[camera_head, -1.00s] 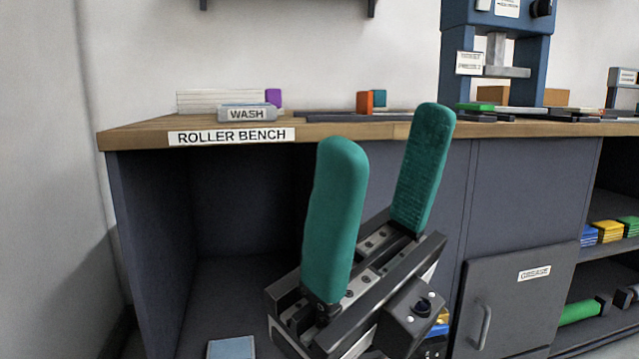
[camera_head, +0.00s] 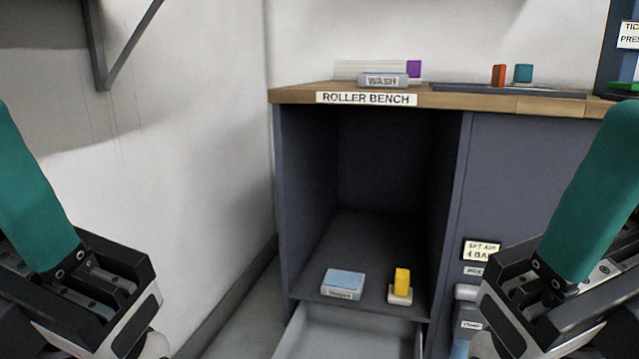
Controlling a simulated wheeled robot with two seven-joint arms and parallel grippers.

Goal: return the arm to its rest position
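My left gripper (camera_head: 35,205) stands at the left edge of the head view, with one teal finger pointing up and its dark body below. My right gripper (camera_head: 590,205) stands at the right edge in much the same upright pose, also with one teal finger in sight. The other finger of each is out of the picture or hidden, so the finger gap does not show. Both grippers appear in front of the roller bench (camera_head: 450,97), apart from each other. I see nothing held beside either visible finger.
Under the bench is an open bay with a blue box (camera_head: 343,279) and a yellow piece on a white base (camera_head: 401,284). A grey drawer or tray (camera_head: 350,335) lies below it. A wash block (camera_head: 382,80) sits on top. A wall bracket (camera_head: 120,50) hangs upper left.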

